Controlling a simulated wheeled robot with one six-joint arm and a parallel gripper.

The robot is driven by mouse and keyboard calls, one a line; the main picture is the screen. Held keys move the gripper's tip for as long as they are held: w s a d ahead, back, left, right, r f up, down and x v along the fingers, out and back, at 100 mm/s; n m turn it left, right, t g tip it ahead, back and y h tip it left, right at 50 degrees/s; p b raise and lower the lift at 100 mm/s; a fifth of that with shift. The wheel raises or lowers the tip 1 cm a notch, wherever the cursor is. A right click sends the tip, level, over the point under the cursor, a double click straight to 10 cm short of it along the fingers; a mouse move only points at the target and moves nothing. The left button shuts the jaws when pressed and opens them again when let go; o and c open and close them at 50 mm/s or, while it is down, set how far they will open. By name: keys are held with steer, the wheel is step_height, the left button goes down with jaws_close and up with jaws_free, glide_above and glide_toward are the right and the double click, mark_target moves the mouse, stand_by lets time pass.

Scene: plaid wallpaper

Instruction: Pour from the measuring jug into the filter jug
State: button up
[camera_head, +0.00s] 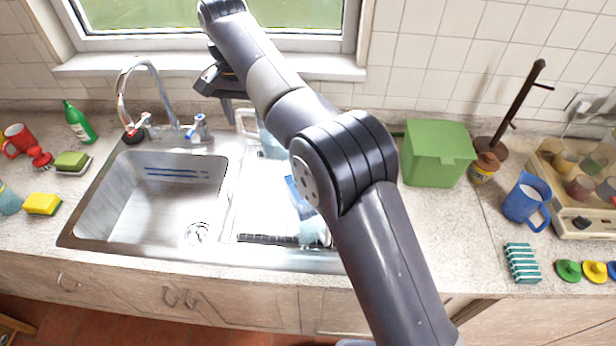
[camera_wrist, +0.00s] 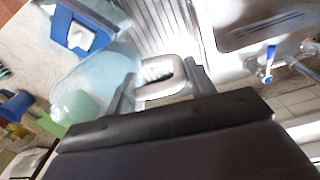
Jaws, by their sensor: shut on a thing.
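The measuring jug, clear pale blue with a white handle, shows in the head view (camera_head: 247,122) above the back of the drainer, its body partly hidden by my arm. In the wrist view its body (camera_wrist: 95,80) extends left from the handle. My gripper (camera_wrist: 162,88) is shut on that handle; in the head view my gripper (camera_head: 230,106) is at the back edge of the sink. What looks like the filter jug (camera_head: 314,232), clear with a blue top, is on the drainer, mostly behind my arm. Its blue and white top (camera_wrist: 80,32) shows in the wrist view. Contents and exact tilt are unclear.
The sink basin (camera_head: 150,195) and tap (camera_head: 125,95) are left of the drainer. A green box (camera_head: 437,155), a blue jug (camera_head: 524,200) and a mug tree (camera_head: 520,105) stand to the right. The counter in front of the green box is clear.

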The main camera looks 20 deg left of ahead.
steer(key=s+a+m, duration=0.2)
steer(key=s+a, duration=0.1)
steer(key=shift+s+a+r, duration=0.1)
steer(key=shift+a+r, duration=0.05)
steer(key=shift+r, duration=0.05)
steer(key=d+r+y, duration=0.3)
steer(key=d+y, duration=0.6)
steer(key=shift+d+r+y, duration=0.3)
steer(key=shift+r, duration=0.1)
stand_by(0.7)
steer(key=shift+d+y, duration=0.5)
steer(key=shift+y, duration=0.2)
stand_by(1.7)
steer(key=shift+d+f+y, duration=0.1)
steer(key=shift+d+y, duration=0.4)
steer(key=shift+y, duration=0.1)
stand_by(2.5)
